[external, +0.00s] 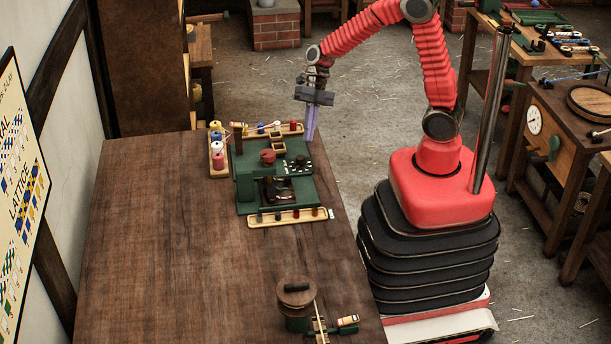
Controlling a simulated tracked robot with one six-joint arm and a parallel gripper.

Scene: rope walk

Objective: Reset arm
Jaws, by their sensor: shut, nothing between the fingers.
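My gripper (311,124) hangs from the red arm with its purple fingers pointing down. The fingers are close together and hold nothing. It is above the far right edge of the wooden table, just right of the green machine (246,184), and looks apart from it. The arm rises from my red base and bends over at the top, reaching left toward the table.
Trays of small coloured pieces (288,218) and spools (217,146) surround the green machine. A round-topped green pot (296,292) stands near the table's front right. The left part of the table (165,230) is bare. Cluttered workbenches (540,58) stand at right.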

